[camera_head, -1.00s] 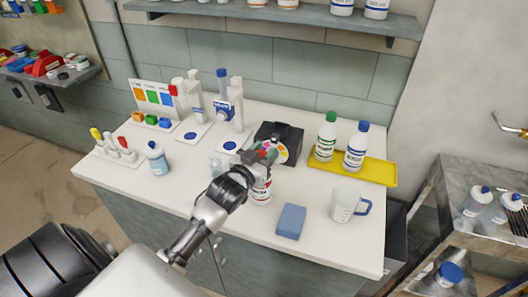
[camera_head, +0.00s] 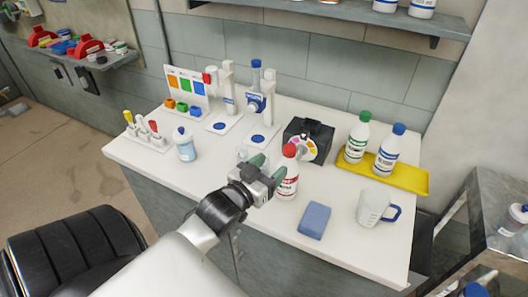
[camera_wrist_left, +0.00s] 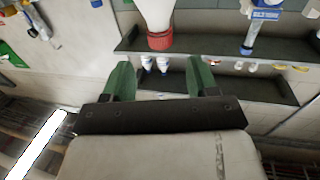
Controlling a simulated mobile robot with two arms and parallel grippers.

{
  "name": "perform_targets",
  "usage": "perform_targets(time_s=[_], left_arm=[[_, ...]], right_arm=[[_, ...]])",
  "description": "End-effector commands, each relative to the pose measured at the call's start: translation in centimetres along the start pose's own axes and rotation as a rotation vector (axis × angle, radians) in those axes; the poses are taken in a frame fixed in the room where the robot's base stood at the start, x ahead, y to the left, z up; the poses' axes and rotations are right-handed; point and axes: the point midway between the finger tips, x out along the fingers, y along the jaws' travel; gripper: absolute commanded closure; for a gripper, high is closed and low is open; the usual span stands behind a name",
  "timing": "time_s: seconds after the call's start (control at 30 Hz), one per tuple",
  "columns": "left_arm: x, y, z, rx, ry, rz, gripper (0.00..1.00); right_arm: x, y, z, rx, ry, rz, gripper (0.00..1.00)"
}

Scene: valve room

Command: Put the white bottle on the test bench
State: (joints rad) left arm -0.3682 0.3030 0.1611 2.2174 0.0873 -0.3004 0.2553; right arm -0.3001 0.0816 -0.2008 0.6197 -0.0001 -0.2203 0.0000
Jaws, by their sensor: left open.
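A white bottle with a red cap (camera_head: 287,178) stands upright on the white-topped bench (camera_head: 340,246). My left gripper (camera_head: 268,168) is open and empty, just left of this bottle. One green finger overlaps the bottle's left edge in the head view; I cannot tell if they touch. In the left wrist view the red-capped bottle (camera_wrist_left: 158,22) hangs upside down in the picture, beyond the open left gripper (camera_wrist_left: 158,64). White bottles with a green cap (camera_head: 357,140) and a blue cap (camera_head: 388,152) stand on a yellow tray (camera_head: 415,182). My right gripper is out of view.
A small blue-capped bottle (camera_head: 185,148) stands left. Free bench top lies near the front edge.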

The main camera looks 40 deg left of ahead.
Motion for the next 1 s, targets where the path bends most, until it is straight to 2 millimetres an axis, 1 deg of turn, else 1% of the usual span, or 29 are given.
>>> perform_targets(time_s=[0.03, 0.1, 0.23, 0.83, 0.93, 1.0], left_arm=[[-0.7, 0.0, 0.2, -0.001, -0.002, 0.0, 0.41], [-1.4, 0.0, 0.1, 0.0, -0.001, 0.0, 0.41], [-2.0, 0.0, 0.0, 0.0, 0.0, 0.0, 0.41], [-2.1, 0.1, 0.1, 0.0, -0.005, 0.0, 0.41], [-2.4, 0.6, 1.0, 0.002, -0.061, -0.003, 0.41], [-3.0, 1.4, 2.5, 0.006, -0.152, -0.006, 0.41]], right_arm=[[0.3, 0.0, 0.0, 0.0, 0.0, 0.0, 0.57], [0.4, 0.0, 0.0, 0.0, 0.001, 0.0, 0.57], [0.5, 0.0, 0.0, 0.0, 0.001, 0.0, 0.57], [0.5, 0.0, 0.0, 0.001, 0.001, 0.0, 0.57], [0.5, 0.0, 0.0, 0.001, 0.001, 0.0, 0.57], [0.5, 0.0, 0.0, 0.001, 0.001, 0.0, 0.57]])
